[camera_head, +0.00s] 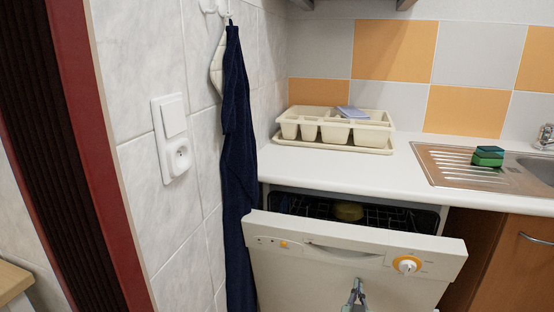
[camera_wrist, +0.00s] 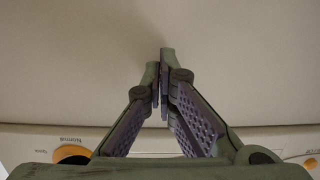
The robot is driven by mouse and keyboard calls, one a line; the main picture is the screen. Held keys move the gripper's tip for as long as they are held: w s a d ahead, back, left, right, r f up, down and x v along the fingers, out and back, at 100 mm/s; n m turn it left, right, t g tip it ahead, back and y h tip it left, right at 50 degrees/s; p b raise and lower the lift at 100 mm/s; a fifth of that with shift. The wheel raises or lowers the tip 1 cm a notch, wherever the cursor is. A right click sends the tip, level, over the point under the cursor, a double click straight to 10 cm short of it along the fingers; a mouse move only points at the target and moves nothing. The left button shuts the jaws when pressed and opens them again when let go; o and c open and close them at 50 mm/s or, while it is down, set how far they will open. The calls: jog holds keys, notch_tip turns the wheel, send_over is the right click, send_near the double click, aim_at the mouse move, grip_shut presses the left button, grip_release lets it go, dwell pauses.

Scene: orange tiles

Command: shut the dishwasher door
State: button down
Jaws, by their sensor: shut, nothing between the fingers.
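The white dishwasher door (camera_head: 290,262) is partly open, its top edge tilted out from the counter. A dark gap above it shows the rack inside with a yellowish item (camera_head: 348,211). The control panel has a dial (camera_head: 407,265) at its right. My gripper (camera_head: 357,287) is in front of the door's outer face, below the handle recess. In the wrist view my gripper (camera_wrist: 163,58) is shut and empty, its fingertips against or close to the pale door surface (camera_wrist: 80,60); I cannot tell whether they touch. The door's lower part is out of frame.
A white counter (camera_head: 330,172) runs above the dishwasher, with a cream dish rack (camera_head: 345,137) and a sink drainer (camera_head: 450,165) holding sponges (camera_head: 488,156). A dark blue towel (camera_head: 236,170) hangs by the door's left edge. A wooden cabinet (camera_head: 505,265) stands at right.

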jog(key=shift+f+b+x, duration=0.1)
jog(key=shift+b+x, duration=1.45)
jog(key=shift+x, duration=0.85)
jog(key=shift+f+b+x, duration=0.15)
jog(key=shift+b+x, duration=1.4)
jog(key=shift+x, duration=0.85)
jog(key=shift+r, duration=0.1)
jog(key=p+v, duration=0.3)
jog(key=v, duration=0.5)
jog(key=shift+r, duration=0.1)
